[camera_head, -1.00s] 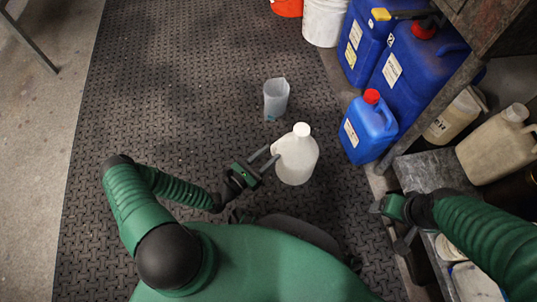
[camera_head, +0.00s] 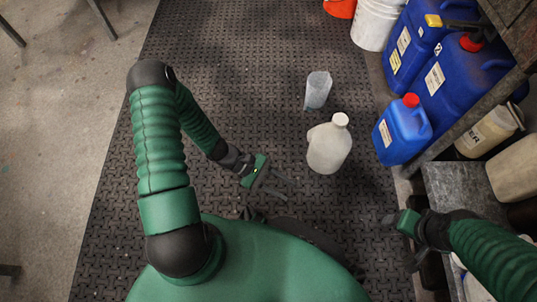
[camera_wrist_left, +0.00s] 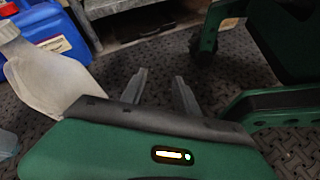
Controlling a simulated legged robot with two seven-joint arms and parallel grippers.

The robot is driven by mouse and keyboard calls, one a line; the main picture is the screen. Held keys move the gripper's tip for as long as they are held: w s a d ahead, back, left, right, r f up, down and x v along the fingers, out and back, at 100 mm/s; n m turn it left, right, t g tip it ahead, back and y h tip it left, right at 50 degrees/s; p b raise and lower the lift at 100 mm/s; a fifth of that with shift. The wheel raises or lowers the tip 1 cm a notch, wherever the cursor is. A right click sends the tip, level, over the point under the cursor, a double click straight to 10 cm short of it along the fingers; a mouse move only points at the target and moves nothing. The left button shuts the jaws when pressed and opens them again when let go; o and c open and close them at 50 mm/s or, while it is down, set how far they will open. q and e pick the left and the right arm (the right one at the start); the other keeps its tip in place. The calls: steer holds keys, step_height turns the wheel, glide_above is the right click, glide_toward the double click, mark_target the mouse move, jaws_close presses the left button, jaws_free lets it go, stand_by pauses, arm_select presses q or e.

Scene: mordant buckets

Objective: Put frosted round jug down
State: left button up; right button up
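The frosted round jug (camera_head: 329,148), whitish with a white cap, stands upright on the dark mat in the head view. It also shows at the left of the left wrist view (camera_wrist_left: 48,80). My left gripper (camera_head: 281,187) is left of and nearer than the jug, apart from it. Its two fingers (camera_wrist_left: 160,88) are spread with nothing between them. My right gripper (camera_head: 397,233) is at the right, near the shelf edge; its fingers are too small and dark to read.
A clear beaker (camera_head: 318,91) stands just behind the jug. A small blue jug (camera_head: 402,132) with a red cap and larger blue canisters (camera_head: 458,84) line the right. A white bucket (camera_head: 374,24) is at the back. The mat (camera_head: 230,70) at left is clear.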

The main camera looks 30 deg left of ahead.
arm_select(q)
steer(key=s+a+r+m+g+y, duration=0.45)
steer(key=r+m+y, duration=0.25)
steer(key=m+y, duration=0.25)
steer(key=w+a+r+m+t+y, duration=0.1)
steer(key=w+r+m+t+y, duration=0.2)
steer(key=r, duration=0.6)
steer(key=w+m+t, duration=0.1)
steer(key=m+t, duration=0.1)
steer(key=m, duration=0.1)
steer(key=shift+a+r, duration=0.2)
steer(key=shift+a, duration=0.05)
steer(key=shift+w+m, duration=0.1)
steer(key=shift+m, duration=0.15)
steer(key=w+p+v, duration=0.3)
steer(key=p+v, duration=1.4)
steer(key=w+r+p+v, duration=0.1)
steer(key=w+p+v, duration=0.3)
steer(key=p+v, duration=1.3)
steer(key=w+r+p+v, duration=0.1)
steer(key=w+p+v, duration=0.2)
steer(key=p+v, duration=1.5)
steer(key=shift+w+d+p, duration=0.25)
steer(key=shift+d+p, duration=0.05)
steer(key=shift+p, duration=0.35)
